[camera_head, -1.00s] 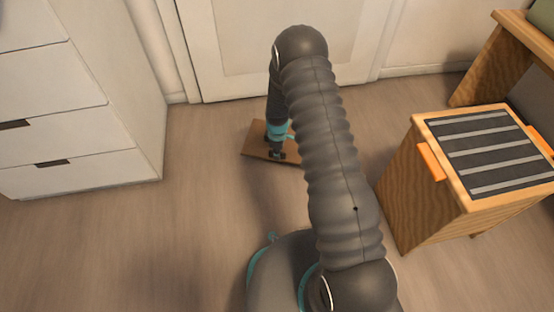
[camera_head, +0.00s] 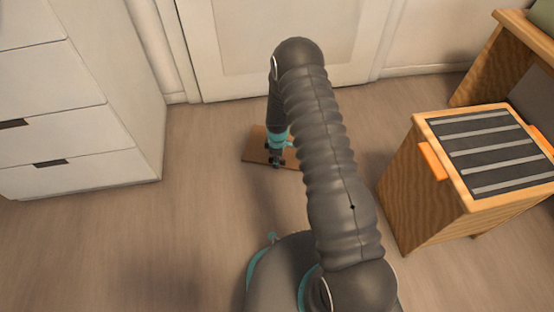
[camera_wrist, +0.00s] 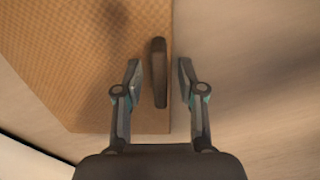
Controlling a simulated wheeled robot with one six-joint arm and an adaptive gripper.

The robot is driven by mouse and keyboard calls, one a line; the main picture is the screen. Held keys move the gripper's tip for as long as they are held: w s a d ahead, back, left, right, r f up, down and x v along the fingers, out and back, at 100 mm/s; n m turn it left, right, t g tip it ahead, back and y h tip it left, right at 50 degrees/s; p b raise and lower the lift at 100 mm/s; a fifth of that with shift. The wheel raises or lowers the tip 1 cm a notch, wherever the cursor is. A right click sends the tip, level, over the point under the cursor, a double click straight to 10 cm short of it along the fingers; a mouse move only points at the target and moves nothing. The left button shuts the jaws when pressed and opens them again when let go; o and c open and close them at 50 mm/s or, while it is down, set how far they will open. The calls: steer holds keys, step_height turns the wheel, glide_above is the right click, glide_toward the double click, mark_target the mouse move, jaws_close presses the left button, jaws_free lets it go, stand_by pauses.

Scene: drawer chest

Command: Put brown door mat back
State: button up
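The brown door mat (camera_head: 256,145) lies on the floor in front of the white door, partly hidden by my arm. In the wrist view the woven mat (camera_wrist: 85,60) fills the upper left, and a dark upright handle-like bar (camera_wrist: 159,75) shows near its right edge. My gripper (camera_head: 276,164) is low over the mat. In the wrist view my gripper (camera_wrist: 158,80) is open, with one finger on each side of the bar and a gap on both sides. I cannot tell how high the fingertips are above the mat.
A white drawer chest (camera_head: 75,120) stands at the left with its drawers shut. A wooden cabinet (camera_head: 425,190) with a dark striped top and orange handles stands at the right. A white door (camera_head: 235,50) is behind the mat. The floor (camera_head: 170,240) between chest and mat is clear.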

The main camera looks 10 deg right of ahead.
step_height(320, 180, up, 27)
steer(key=s+m+t+p, duration=0.1)
steer(key=m+p, duration=0.1)
steer(key=m, duration=0.1)
steer(key=s+d+r+m+t, duration=0.15)
steer(key=s+r, duration=0.25)
steer(key=r, duration=0.4)
steer(key=s+r+m, duration=0.2)
steer(key=s+r, duration=0.2)
steer(key=r, duration=0.4)
steer(key=s+r+m+t, duration=0.1)
steer(key=s+r+m, duration=0.1)
steer(key=s+r, duration=0.2)
steer(key=s+d+r+m+t, duration=0.1)
steer(key=s+r, duration=0.3)
steer(key=s, duration=0.7)
steer(key=s+r+m+t, duration=0.1)
steer(key=s+r+m, duration=0.3)
steer(key=s, duration=0.4)
steer(key=shift+s+d+r, duration=0.2)
steer(key=shift+d+r, duration=0.1)
steer(key=shift+r, duration=0.1)
step_height(320, 180, up, 7)
steer(key=p, duration=0.7)
steer(key=shift+r+p, duration=0.2)
steer(key=shift+p, duration=0.1)
